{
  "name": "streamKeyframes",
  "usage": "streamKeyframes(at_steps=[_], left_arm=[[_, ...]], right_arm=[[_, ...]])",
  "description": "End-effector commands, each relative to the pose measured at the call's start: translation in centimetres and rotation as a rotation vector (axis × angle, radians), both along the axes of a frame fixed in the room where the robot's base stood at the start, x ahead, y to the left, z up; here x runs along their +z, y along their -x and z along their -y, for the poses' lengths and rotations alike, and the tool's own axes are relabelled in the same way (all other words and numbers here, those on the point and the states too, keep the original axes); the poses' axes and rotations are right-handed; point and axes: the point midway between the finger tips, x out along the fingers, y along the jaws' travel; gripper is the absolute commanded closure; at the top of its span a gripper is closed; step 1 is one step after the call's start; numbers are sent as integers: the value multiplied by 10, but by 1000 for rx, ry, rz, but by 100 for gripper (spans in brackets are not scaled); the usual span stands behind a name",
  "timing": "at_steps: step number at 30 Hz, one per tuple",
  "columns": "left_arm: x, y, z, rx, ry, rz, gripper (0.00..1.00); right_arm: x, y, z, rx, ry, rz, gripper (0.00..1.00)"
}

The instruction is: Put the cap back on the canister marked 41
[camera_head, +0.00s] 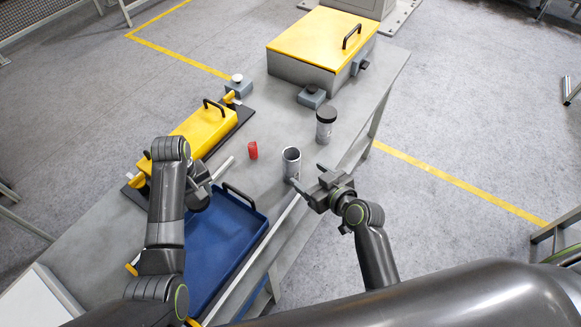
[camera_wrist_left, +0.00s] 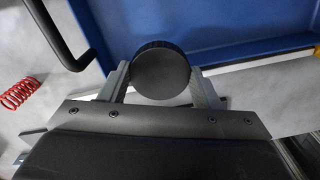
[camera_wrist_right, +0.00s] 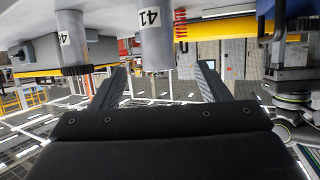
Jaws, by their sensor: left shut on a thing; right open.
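An open grey canister (camera_head: 291,165) stands upright on the table; the right wrist view shows it upside down with the label 41 (camera_wrist_right: 155,42). A second canister (camera_head: 324,130) with a black lid stands behind it to the right; its label (camera_wrist_right: 64,38) is only partly readable. My left gripper (camera_head: 213,178) is shut on a round black cap (camera_wrist_left: 160,71), near the blue tray and left of the open canister; the head view hides the cap. My right gripper (camera_head: 309,179) is open and empty, its fingers pointing at the open canister, apparently not touching it.
A blue tray (camera_head: 259,222) with a black handle lies at the front. A red spring (camera_head: 252,150) stands left of the open canister.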

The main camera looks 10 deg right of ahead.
Motion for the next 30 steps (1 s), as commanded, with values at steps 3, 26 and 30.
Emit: streamKeyframes(at_steps=[3, 26, 30], left_arm=[[4, 0, 0, 0, 0, 0, 65], [15, 0, 0, 0, 0, 0, 65], [16, 0, 0, 0, 0, 0, 65]], right_arm=[[-2, -10, -4, 1, -1, 1, 31], [-25, -57, -23, 0, 0, 1, 31], [-25, -58, -23, 0, 0, 1, 31]])
